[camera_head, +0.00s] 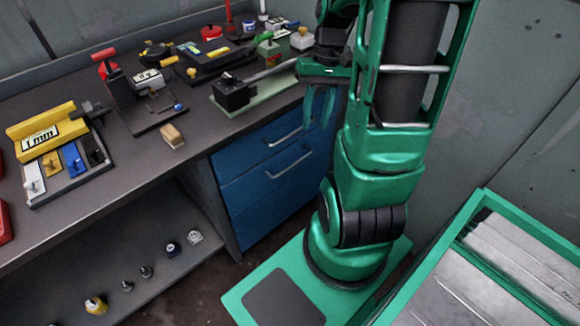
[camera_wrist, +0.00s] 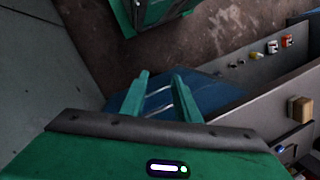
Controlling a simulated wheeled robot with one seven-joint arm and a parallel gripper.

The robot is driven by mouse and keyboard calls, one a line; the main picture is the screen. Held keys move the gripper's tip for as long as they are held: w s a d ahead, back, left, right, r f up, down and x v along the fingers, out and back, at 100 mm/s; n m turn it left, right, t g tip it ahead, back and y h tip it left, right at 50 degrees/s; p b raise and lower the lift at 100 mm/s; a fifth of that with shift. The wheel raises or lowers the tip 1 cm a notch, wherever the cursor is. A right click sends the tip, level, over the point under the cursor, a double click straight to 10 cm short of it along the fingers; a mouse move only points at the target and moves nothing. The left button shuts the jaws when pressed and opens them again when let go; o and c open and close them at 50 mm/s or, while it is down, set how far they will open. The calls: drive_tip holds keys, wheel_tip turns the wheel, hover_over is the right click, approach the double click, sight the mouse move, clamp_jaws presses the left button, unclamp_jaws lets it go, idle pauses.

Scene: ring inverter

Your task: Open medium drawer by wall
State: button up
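A blue drawer unit (camera_head: 262,190) sits under the bench's right end by the wall. The top drawer (camera_head: 246,149) has a silver handle (camera_head: 285,136). The drawer below it (camera_head: 246,191) has a second silver handle (camera_head: 289,165). The drawers look closed. My gripper (camera_head: 317,124) is open and empty, fingers pointing down at the right end of the drawer fronts. In the wrist view my gripper (camera_wrist: 159,77) has its fingers apart, with the blue drawer front (camera_wrist: 207,92) and handles beyond. I see no contact with a handle. My arm covers the unit's right edge.
The dark benchtop (camera_head: 190,165) holds tools, a wooden block (camera_head: 172,135) and a yellow fixture (camera_head: 43,133). A lower shelf (camera_head: 150,262) carries several small parts. The grey wall (camera_head: 505,75) is close on the right. Some floor is clear before the drawers.

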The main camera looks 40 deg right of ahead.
drive_tip(key=w+d+f+y, duration=0.3)
drive_tip(key=d+f, duration=0.1)
drive_tip(key=f, duration=0.4)
drive_tip(key=m+t+y, duration=0.5)
drive_tip(key=t+y, duration=0.1)
drive_tip(key=t, duration=0.7)
approach(292, 165)
drive_tip(key=x, duration=1)
drive_tip(key=shift+w+f, duration=0.15)
drive_tip(key=shift+f, duration=0.25)
clamp_jaws()
